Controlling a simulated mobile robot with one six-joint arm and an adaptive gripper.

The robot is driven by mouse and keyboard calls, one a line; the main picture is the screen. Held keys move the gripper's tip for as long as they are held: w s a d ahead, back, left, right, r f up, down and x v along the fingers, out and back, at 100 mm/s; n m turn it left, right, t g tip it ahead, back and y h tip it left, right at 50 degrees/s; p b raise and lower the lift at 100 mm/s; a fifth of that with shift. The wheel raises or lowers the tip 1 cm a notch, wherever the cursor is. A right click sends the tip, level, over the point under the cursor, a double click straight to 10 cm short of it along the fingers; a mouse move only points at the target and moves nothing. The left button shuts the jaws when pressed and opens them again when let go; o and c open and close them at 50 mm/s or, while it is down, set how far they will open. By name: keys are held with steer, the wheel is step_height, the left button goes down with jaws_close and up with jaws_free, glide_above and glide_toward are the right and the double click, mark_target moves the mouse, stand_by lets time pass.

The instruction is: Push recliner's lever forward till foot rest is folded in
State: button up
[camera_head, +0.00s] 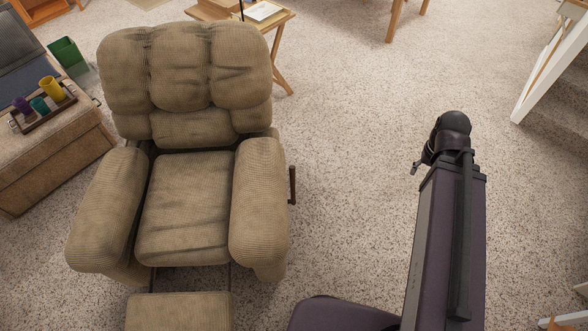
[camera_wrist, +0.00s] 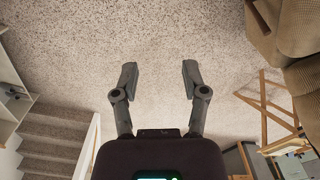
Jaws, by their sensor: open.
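The brown corduroy recliner (camera_head: 185,205) stands left of centre in the head view, facing the bottom edge. Its foot rest (camera_head: 180,312) is extended out in front and is cut off by the frame's bottom. The dark lever (camera_head: 292,185) stands roughly upright beside the armrest on the picture's right. My gripper (camera_wrist: 159,78) is open and empty in the wrist view, above bare carpet. In the head view my arm is well right of the lever, and its fingers are mostly hidden.
A wooden folding table (camera_head: 270,20) stands behind the recliner. A tan ottoman (camera_head: 60,150) with a tray (camera_head: 45,106) of cups is at left, near a green bin (camera_head: 66,55). Carpeted stairs (camera_wrist: 50,140) show at lower left in the wrist view. Carpet between lever and arm is clear.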

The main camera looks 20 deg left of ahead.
steer(key=shift+w+a, duration=0.25)
steer(key=shift+w, duration=0.1)
steer(key=shift+o, duration=1.1)
steer(key=w+a+f+n+t+b, duration=0.1)
steer(key=w+a+f+b, duration=0.2)
steer(key=a+f+b, duration=0.35)
steer(key=w+a+f+n+y+b, duration=0.1)
steer(key=w+a+f+b, duration=0.3)
steer(key=a+f+b, duration=0.3)
steer(key=w+a+f+n+t+b, duration=0.1)
steer(key=w+a+f+n+b, duration=0.15)
steer(key=a+f+b, duration=0.45)
steer(key=w+a+f+n+t+y+b, duration=0.1)
steer(key=w+a+f+n+y+b, duration=0.1)
steer(key=a+f+b, duration=1.5)
steer(key=shift+w+a+b, duration=0.65)
steer(key=shift+a+b, duration=0.05)
steer(key=shift+a, duration=0.8)
steer(key=shift+f, duration=0.15)
